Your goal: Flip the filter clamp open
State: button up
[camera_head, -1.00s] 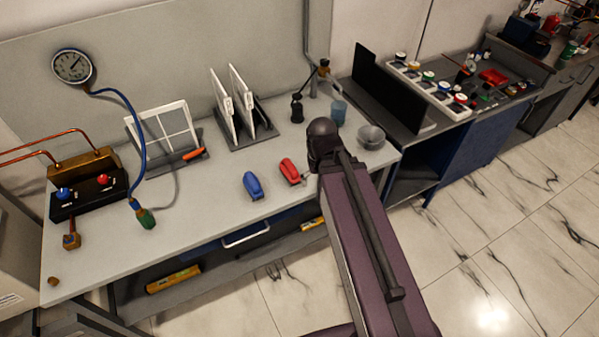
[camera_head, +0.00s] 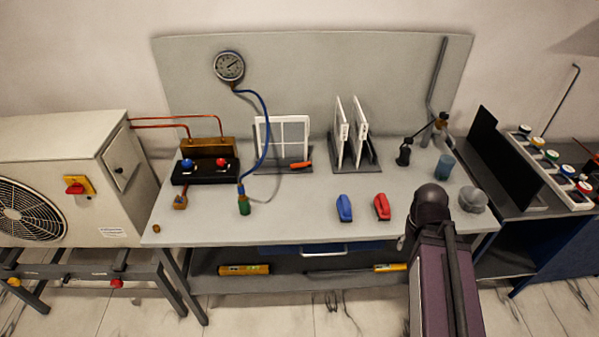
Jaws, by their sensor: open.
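The filter frame (camera_head: 283,121) is a white, four-pane frame standing upright in a dark holder on the bench. The clamp appears to be the orange lever (camera_head: 301,165) at the right front of that holder. It lies low and nearly flat, pointing right. It is too small to tell its latch closely. My purple arm link and dark joint show at the lower right, in front of the bench's right part. My gripper itself is not in view.
An outdoor unit (camera_head: 60,175) stands left.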

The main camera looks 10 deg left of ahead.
aim_at(309, 163)
jog(key=k, duration=1.05)
jog(key=u, duration=0.45)
jog(key=i, duration=1.2)
jog(key=u, duration=0.3)
jog(key=i, duration=1.1)
jog(key=z, duration=0.55)
